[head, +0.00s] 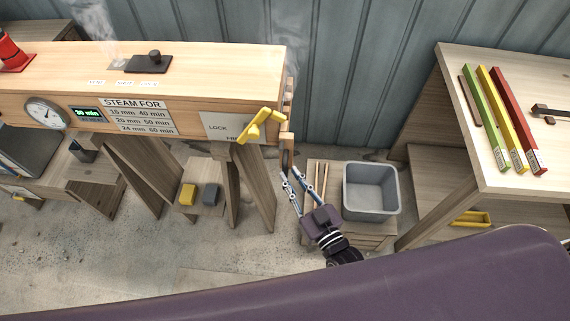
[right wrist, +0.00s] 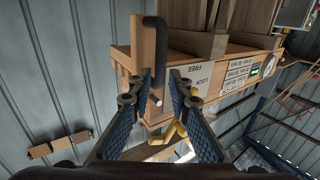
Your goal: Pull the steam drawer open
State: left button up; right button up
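The steam box (head: 160,75) is a long pale wooden chest whose right end carries the drawer's wooden end board (head: 289,105). A dark upright handle (right wrist: 154,48) is on that end in the right wrist view. A yellow lever (head: 262,125) sits by the LOCK and FREE label (head: 222,127); it also shows in the right wrist view (right wrist: 170,138). My right gripper (head: 297,174) is open below and right of the box end. In its wrist view the handle appears in the gap between the spread fingers; contact is not clear. My left gripper is out of view.
A grey bin (head: 370,190) stands on a low wooden stand right of my gripper. A bench (head: 500,95) at right holds green, yellow and red bars. Wisps of steam rise above the box. The wall behind is corrugated metal. Floor between box and bench is narrow.

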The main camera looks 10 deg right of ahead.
aim_at(286, 170)
jog(key=x, duration=0.4)
jog(key=shift+w, duration=0.1)
jog(key=shift+c, duration=0.7)
grip_shut()
